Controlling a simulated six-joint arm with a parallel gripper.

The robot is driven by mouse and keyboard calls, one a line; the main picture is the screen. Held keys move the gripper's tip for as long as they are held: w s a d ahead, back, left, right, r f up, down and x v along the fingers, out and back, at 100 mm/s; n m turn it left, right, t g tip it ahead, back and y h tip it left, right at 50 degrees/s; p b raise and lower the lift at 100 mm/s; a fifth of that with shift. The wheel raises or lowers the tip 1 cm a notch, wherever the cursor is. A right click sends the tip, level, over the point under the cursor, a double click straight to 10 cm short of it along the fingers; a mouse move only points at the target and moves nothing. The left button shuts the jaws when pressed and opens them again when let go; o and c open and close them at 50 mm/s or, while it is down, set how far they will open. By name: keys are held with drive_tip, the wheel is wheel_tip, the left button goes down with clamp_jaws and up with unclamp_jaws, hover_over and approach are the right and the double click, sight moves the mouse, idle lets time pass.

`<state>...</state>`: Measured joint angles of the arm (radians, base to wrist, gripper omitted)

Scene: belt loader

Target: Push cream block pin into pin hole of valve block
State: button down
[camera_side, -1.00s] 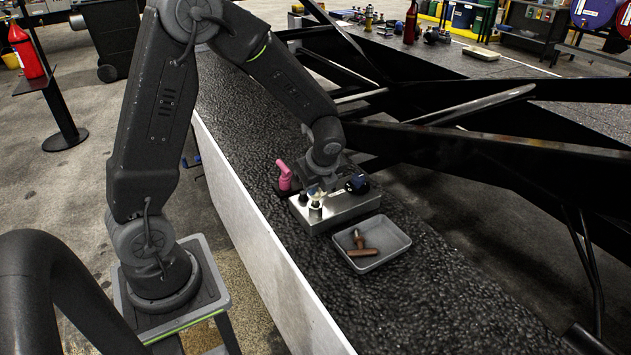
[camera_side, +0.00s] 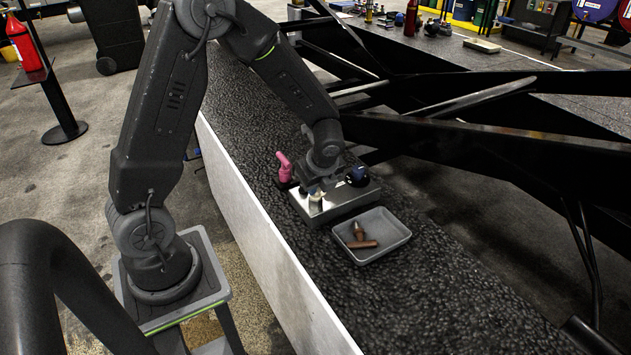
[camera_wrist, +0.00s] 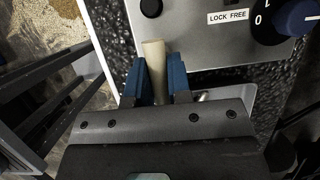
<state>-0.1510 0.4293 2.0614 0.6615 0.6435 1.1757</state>
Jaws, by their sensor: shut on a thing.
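My gripper (camera_wrist: 158,82) has blue fingers shut on the cream block pin (camera_wrist: 154,60). In the wrist view the pin's free end sticks out past the fingertips, toward the valve block (camera_wrist: 195,30). A dark round spot (camera_wrist: 151,7) lies on the block just beyond the pin's end; I cannot tell if it is a hole or a knob. In the side view my gripper (camera_side: 318,188) is low over the near left part of the silver valve block (camera_side: 350,204). A small pale piece shows under it. The pin's depth relative to the block is unclear.
A blue and black dial (camera_wrist: 297,18) sits on the block beside a LOCK FREE label (camera_wrist: 228,16). A pink item (camera_side: 284,167) stands behind the block. A grey tray (camera_side: 400,235) holding brown pieces (camera_side: 361,240) lies in front. The dark belt nearer the camera is clear.

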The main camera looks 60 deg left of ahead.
drive_tip(key=c, duration=1)
unclamp_jaws()
drive_tip(key=v, duration=1.3)
drive_tip(key=shift+r, duration=0.4)
